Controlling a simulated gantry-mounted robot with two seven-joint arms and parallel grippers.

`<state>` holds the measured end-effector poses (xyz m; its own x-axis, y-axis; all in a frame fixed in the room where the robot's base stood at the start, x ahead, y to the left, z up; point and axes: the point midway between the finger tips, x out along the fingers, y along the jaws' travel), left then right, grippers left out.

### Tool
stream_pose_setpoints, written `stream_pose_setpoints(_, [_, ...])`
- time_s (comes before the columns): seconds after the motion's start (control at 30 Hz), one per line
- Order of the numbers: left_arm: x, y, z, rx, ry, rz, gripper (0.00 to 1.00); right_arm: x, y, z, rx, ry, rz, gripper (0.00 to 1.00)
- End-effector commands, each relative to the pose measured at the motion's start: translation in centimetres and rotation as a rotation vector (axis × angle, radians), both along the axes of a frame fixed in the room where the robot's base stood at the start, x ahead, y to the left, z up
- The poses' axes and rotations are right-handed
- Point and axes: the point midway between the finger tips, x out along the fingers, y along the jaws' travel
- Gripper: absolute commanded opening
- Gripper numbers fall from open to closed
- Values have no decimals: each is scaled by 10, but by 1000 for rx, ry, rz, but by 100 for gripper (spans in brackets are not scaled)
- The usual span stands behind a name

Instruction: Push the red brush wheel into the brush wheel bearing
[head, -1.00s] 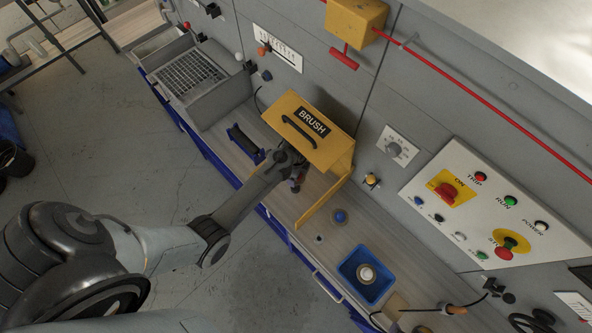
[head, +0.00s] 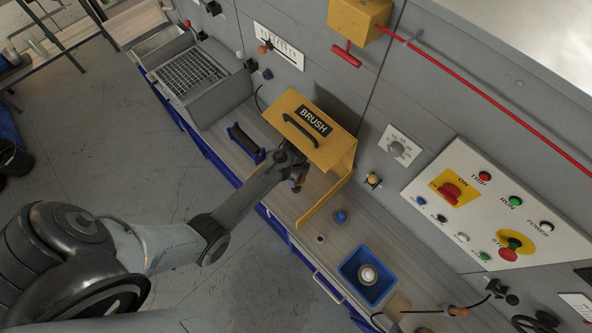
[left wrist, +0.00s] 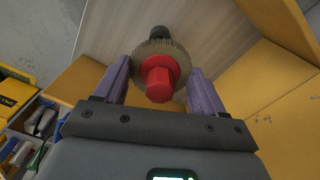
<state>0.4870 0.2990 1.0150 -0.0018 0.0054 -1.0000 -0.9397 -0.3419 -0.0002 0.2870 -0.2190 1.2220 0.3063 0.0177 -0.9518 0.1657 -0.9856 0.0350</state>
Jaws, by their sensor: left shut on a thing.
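The red brush wheel (left wrist: 158,80) has a red hub, a ring of bristles and a dark shaft behind it. In the left wrist view it sits between the two purple fingers of my left gripper (left wrist: 158,88), which is shut on it. In the head view my left gripper (head: 297,182) is at the open front of the yellow brush housing (head: 325,142) marked BRUSH, partly under its hood. The brush wheel bearing cannot be made out; the housing or gripper may hide it. My right gripper is not in view.
A blue tray (head: 349,289) holding a round part stands on the bench to the right, with a blue knob (head: 340,216) nearer the housing. A black roller on blue stands (head: 243,143) is left of the housing. A control panel (head: 490,215) is on the wall.

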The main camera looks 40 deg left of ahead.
Motion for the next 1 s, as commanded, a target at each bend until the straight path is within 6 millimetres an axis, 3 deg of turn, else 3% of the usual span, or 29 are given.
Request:
stream_pose_setpoints(0.43, [0, 0, -37, 0, 0, 0, 40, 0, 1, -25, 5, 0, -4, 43])
stream_pose_setpoints(1.0, [0, 0, -42, -1, -1, 0, 40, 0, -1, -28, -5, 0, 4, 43])
